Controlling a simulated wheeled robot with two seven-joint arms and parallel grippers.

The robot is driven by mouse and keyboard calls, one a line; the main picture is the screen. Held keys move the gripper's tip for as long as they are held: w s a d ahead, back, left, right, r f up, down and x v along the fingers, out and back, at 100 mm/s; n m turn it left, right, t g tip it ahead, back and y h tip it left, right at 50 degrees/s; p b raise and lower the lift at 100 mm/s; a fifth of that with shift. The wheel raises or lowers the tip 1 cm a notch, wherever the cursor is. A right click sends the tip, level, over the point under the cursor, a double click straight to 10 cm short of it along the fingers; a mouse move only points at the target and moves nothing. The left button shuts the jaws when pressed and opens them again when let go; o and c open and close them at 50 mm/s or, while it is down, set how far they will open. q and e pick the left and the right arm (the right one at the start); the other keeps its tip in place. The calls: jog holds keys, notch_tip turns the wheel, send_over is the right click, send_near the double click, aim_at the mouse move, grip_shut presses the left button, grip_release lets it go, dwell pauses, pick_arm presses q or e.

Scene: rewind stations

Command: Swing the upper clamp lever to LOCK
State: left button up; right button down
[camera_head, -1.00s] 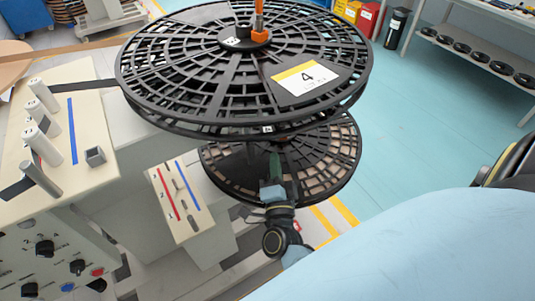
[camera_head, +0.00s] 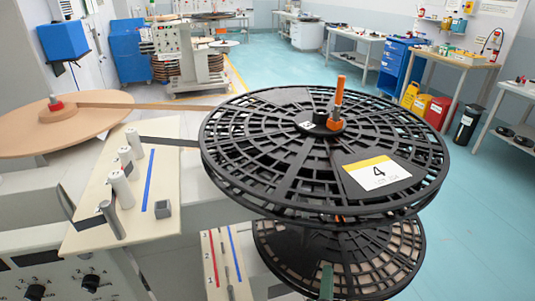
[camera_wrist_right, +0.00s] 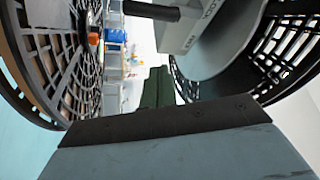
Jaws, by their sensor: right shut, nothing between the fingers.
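The upper reel (camera_head: 255,150) is a large black slatted disc pair with a white and yellow label marked 4. At its hub stands an orange clamp lever (camera_head: 337,92), upright on an orange and black base; any LOCK marking is too small to read. My right gripper (camera_head: 326,282) shows only as green fingertips at the bottom edge, in front of the lower reel (camera_head: 400,258) and well below the lever. Its green fingers (camera_wrist_right: 158,87) also show in the right wrist view, shut and empty, between two black reel faces. My left gripper is out of view.
A cream panel (camera_head: 170,185) with white rollers stands left of the reels, with dark tape running to the upper reel. A smaller panel (camera_head: 215,265) with red and blue stripes sits below. A brown disc (camera_head: 70,125) is at the left. Floor at the right is open.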

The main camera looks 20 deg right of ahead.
jog(key=s+a+f+n+g+y, duration=0.25)
jog(key=f+n+y, duration=0.2)
jog(key=f, duration=0.45)
jog(key=s+a+f+n+g+y, duration=0.25)
jog(key=f+n, duration=0.25)
jog(key=f, duration=0.5)
jog(key=s+a+f+n+g+y, duration=0.15)
jog(key=a+f+n+y, duration=0.3)
jog(key=f, duration=0.45)
jog(key=s+d+f+n+g, duration=0.4)
jog(key=s+f, duration=0.4)
jog(key=s, duration=0.4)
jog(key=s+d+f+n+g+h+b, duration=0.1)
jog(key=s+d+f+n+g, duration=0.3)
jog(key=s, duration=0.8)
notch_tip(320, 180, down, 4)
jog(key=shift+d+r+g, duration=0.1)
jog(key=shift+d+g, duration=1)
jog(key=shift+g, duration=0.05)
